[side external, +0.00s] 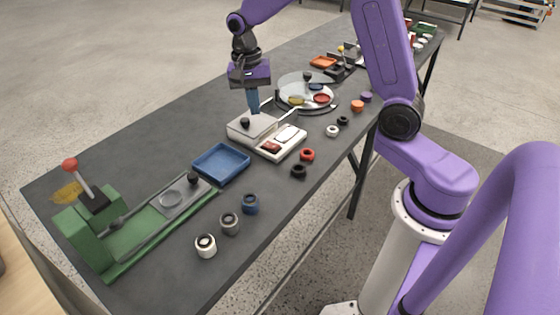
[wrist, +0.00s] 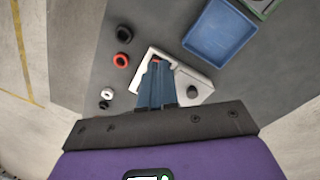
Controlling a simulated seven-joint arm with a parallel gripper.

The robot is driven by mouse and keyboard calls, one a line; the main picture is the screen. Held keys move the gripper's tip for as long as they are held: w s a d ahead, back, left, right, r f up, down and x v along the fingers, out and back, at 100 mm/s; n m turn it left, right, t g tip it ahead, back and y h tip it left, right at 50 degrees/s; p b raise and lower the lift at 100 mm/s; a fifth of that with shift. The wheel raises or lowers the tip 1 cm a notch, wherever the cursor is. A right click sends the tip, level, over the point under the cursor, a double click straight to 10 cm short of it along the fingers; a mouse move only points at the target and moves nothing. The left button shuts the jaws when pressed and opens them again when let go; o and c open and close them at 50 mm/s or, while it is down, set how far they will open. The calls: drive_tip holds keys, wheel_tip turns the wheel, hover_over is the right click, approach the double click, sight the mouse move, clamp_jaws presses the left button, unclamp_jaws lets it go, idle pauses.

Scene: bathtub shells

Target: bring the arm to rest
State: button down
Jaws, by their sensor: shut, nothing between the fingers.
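My gripper (side external: 254,103) has blue fingers that point down at the table, and the fingers are together with nothing between them. In the side view its tips are over or just behind the white two-part box (side external: 261,150) with a black knob. In the wrist view the shut fingers (wrist: 157,72) cover part of the white box (wrist: 197,83). I cannot tell how far above the box the tips are. My arm reaches over the dark table (side external: 150,140) from the right.
A blue tray (side external: 221,163) and a green lever fixture (side external: 130,225) are at the left. Several rings, including a red ring (side external: 307,154), lie along the near edge. A round covered dish (side external: 305,93) stands behind the box. The table's far left part is bare.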

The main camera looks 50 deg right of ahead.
drive_tip(key=s+a+r+n, duration=0.1)
drive_tip(key=s+a+n, duration=0.1)
drive_tip(key=s+n, duration=0.9)
drive_tip(key=s+a+r+n+t, duration=0.1)
drive_tip(key=s+a+r+n, duration=0.1)
drive_tip(key=s+n, duration=0.9)
drive_tip(key=s+a, duration=0.1)
drive_tip(key=s, duration=0.5)
drive_tip(key=shift+s+y, duration=0.4)
drive_tip(key=c, duration=1.6)
unclamp_jaws()
drive_tip(key=shift+s+f+n, duration=0.1)
drive_tip(key=shift+s+n, duration=0.15)
drive_tip(key=shift+n, duration=0.05)
drive_tip(key=o, duration=0.8)
drive_tip(key=w+a+m, duration=0.1)
drive_tip(key=w+m, duration=0.1)
drive_tip(key=w, duration=0.5)
drive_tip(key=shift+w+a+r+m, duration=0.2)
drive_tip(key=shift+w+a+m, duration=0.05)
drive_tip(key=shift+w+m, duration=0.05)
drive_tip(key=m, duration=1)
hover_over(269, 144)
wheel_tip(269, 144, down, 5)
wheel_tip(269, 144, down, 17)
drive_tip(key=shift+w+r, duration=0.1)
drive_tip(key=shift+r, duration=0.1)
